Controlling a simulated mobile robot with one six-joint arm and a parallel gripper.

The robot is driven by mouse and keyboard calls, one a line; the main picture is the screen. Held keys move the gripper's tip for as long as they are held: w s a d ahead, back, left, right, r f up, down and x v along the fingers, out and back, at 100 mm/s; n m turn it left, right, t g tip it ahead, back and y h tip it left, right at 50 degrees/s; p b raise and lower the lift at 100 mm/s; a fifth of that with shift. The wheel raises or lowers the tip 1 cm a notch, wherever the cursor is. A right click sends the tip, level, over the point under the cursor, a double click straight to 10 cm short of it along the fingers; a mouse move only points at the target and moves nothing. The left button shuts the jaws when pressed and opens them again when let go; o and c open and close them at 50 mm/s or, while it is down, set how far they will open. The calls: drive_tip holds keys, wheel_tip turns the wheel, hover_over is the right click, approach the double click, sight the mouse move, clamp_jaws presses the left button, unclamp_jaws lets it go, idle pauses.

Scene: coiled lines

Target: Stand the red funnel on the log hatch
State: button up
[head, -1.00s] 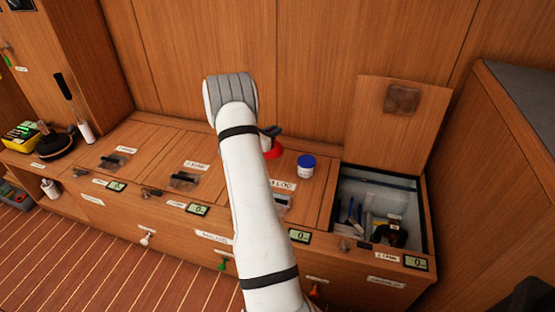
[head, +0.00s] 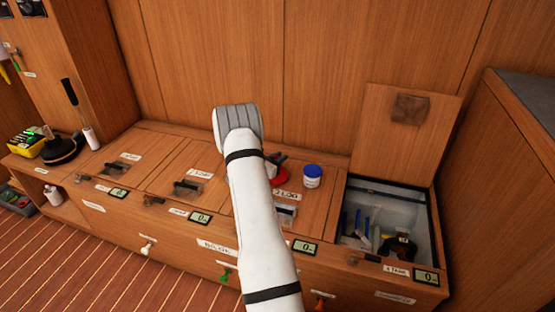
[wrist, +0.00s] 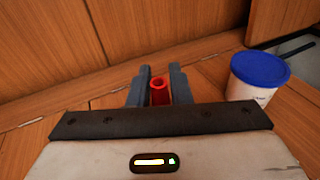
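The red funnel (head: 280,179) is over the log hatch (head: 311,206), its wide red rim low behind the LOG label. I cannot tell whether the rim touches the wood. In the wrist view its narrow red spout (wrist: 159,91) points up between the fingers. My gripper (wrist: 159,84) has a dark finger close on each side of the spout and looks shut on it. In the head view my white arm hides most of the gripper (head: 274,160) and the left part of the hatch.
A blue-lidded white jar (head: 312,177) stands just right of the funnel; it also shows in the wrist view (wrist: 258,76). Further right is an open bin (head: 384,222) with its lid (head: 407,133) raised. Other closed hatches with handles (head: 188,187) lie left. A wooden wall rises behind.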

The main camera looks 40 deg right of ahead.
drive_tip(key=o, duration=0.3)
